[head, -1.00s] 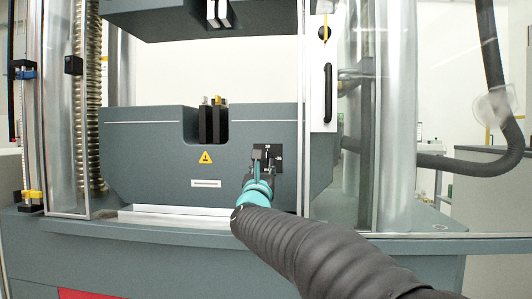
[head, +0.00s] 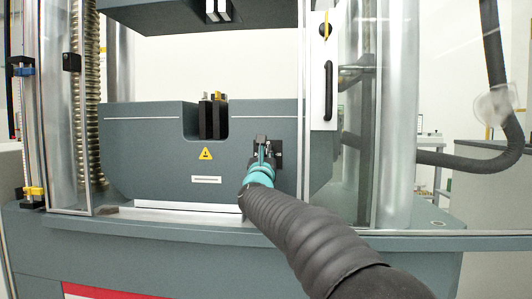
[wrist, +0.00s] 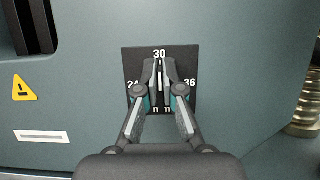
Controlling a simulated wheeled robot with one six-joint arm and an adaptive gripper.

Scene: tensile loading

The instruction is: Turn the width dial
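The width dial is a dark knob (wrist: 160,76) with a white pointer line, on a black square plate (wrist: 130,60). The plate is marked 24 at left, 30 at top and 36 at right. The pointer is upright, towards 30. In the wrist view my gripper (wrist: 160,84) has its fingertips close together on either side of the knob, seemingly touching it. In the head view the gripper (head: 263,152) is in front of the plate (head: 279,150) and covers most of it and the knob. The lower part of the plate is hidden by the fingers.
The plate is on the grey machine front (head: 140,155), right of a yellow warning sign (head: 205,153) and a white label (head: 206,180). Dark jaws (head: 213,118) stand in a notch up left.

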